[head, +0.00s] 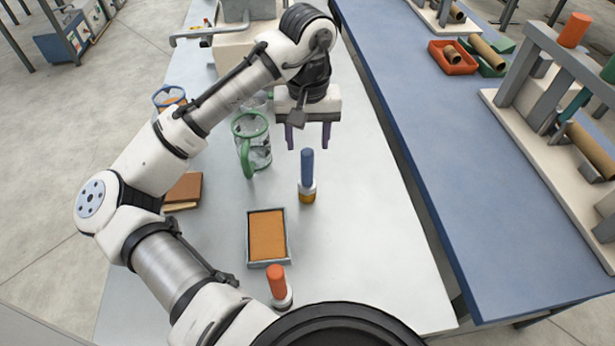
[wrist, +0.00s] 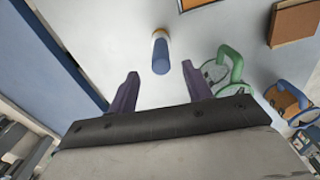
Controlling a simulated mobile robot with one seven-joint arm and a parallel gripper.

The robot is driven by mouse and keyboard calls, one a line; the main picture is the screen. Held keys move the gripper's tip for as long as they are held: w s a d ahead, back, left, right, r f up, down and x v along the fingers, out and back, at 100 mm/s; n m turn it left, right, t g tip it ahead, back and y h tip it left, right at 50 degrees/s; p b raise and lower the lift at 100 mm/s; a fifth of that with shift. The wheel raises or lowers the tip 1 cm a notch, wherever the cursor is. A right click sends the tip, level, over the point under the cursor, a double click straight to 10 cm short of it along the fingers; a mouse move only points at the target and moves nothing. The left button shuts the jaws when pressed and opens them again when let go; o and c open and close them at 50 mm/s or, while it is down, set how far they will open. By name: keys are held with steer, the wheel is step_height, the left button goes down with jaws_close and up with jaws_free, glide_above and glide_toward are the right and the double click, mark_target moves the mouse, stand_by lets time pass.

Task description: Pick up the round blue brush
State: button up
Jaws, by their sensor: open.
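The round blue brush (head: 307,168) stands upright on the light table, with a blue handle on top and a white and yellow lower part. It also shows in the wrist view (wrist: 160,54), beyond and between the fingertips. My gripper (head: 308,148) has two purple fingers, spread apart and empty. In the head view the fingers are just above and behind the brush handle. In the wrist view my gripper (wrist: 158,80) has clear space between its fingers, and the brush appears apart from both.
A green-handled glass jug (head: 252,142) stands left of the brush. An orange pad in a grey tray (head: 250,262) and an orange-handled brush (head: 277,282) are nearer. A brown block (head: 185,188) lies further left. Table to the brush's right is clear, up to a blue bench (head: 440,150).

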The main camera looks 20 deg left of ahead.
mark_target(307, 151)
steer(key=shift+w+f+p, duration=0.15)
steer(key=shift+f+p, duration=0.7)
steer(key=shift+f, duration=2.65)
steer(key=shift+c, duration=0.3)
steer(key=c, duration=1)
